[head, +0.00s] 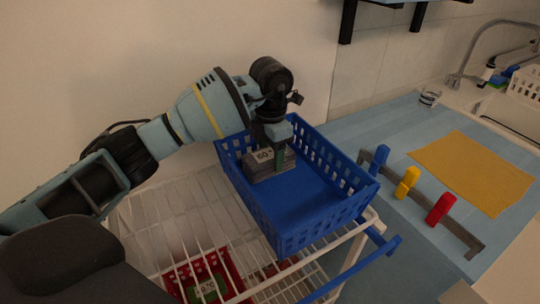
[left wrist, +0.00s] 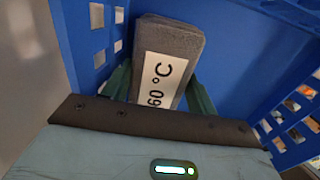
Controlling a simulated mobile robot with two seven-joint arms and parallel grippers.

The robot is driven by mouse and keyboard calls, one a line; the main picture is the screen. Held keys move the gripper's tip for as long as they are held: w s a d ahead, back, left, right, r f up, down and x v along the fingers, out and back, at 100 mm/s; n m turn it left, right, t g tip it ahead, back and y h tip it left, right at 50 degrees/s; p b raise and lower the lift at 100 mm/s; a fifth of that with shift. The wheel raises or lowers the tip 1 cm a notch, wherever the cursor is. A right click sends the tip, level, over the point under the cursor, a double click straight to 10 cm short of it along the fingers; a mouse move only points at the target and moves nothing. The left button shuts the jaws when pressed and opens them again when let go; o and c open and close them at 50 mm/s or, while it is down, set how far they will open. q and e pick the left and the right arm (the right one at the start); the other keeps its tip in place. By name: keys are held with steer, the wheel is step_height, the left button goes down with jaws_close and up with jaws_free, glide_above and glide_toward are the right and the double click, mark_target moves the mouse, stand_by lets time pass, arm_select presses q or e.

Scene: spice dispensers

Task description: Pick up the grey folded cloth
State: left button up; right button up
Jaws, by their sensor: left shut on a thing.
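The grey folded cloth (head: 262,170) lies in the blue basket (head: 308,235), towards its back left side, with a white "60 °C" label on it. My left gripper (head: 279,160) reaches down into the basket from above and is shut on the cloth. In the left wrist view the cloth (left wrist: 175,45) sits between the two greenish fingers (left wrist: 160,95), its label facing the camera. The cloth's lower end is hidden by the gripper body there. I cannot tell whether the cloth still touches the basket floor. My right gripper is not in view.
The blue basket stands on a white wire rack (head: 150,225). A red basket (head: 205,278) with a labelled green thing is below. At right, a blue counter holds a yellow cloth (head: 472,165) and a rail with blue, yellow and red pieces (head: 440,208). A wall is behind.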

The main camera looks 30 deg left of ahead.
mark_target(271, 153)
arm_select(q)
steer(key=shift+r, duration=0.7)
step_height(271, 153, up, 2)
steer(key=shift+d+r, duration=0.1)
steer(key=shift+r, duration=0.05)
steer(key=s+d+r, duration=0.1)
steer(key=s+d, duration=0.8)
steer(key=d, duration=0.3)
steer(key=shift+s+d+b, duration=0.2)
steer(key=shift+d+b, duration=0.1)
steer(key=shift+d, duration=0.1)
steer(key=shift+r, duration=0.15)
